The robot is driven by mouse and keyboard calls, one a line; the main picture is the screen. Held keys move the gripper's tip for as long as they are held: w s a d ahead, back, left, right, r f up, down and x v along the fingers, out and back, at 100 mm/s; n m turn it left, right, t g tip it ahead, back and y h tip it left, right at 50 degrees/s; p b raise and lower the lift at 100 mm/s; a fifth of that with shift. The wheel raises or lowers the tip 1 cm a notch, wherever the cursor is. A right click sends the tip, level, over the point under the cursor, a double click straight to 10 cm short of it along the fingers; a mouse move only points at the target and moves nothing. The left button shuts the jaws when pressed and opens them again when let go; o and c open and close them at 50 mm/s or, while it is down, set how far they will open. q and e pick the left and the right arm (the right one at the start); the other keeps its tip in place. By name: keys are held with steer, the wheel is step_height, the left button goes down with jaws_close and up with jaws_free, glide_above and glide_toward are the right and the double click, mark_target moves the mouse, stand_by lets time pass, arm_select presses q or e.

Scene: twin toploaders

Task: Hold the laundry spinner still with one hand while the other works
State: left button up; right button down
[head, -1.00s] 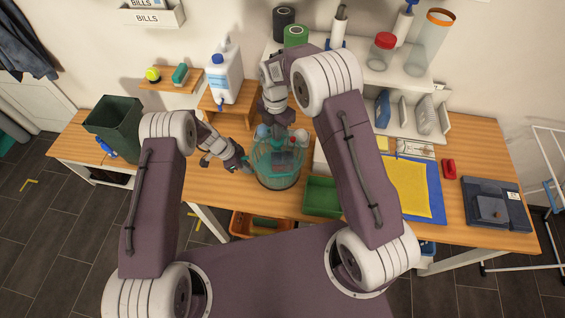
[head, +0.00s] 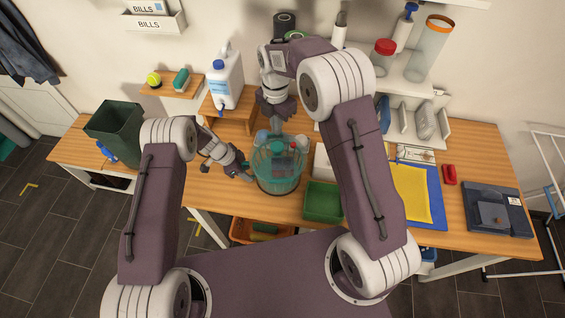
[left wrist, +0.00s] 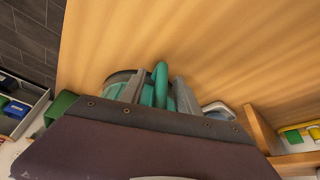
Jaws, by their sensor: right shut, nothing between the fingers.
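The laundry spinner (head: 277,178) is a see-through teal tub with a dark base, upright near the table's front edge in the head view. In the left wrist view its teal handle (left wrist: 161,84) stands between my left fingers. My left gripper (head: 249,173) reaches the spinner's left side; in the left wrist view its fingers (left wrist: 158,90) are apart, with narrow gaps beside the handle. My right gripper (head: 277,123) is shut and empty, pointing down over the spinner's back rim. Its fingertips are hard to make out. Small red and grey shapes show at the spinner's top.
A green tray (head: 323,203) stands right of the spinner, near my right arm. A white jug (head: 224,80) on a wooden stand is behind. A dark green bin (head: 115,128) is at the left. A yellow cloth (head: 411,192) on a blue mat lies to the right.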

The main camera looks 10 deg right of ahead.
arm_select(q)
steer(key=v, duration=1.2)
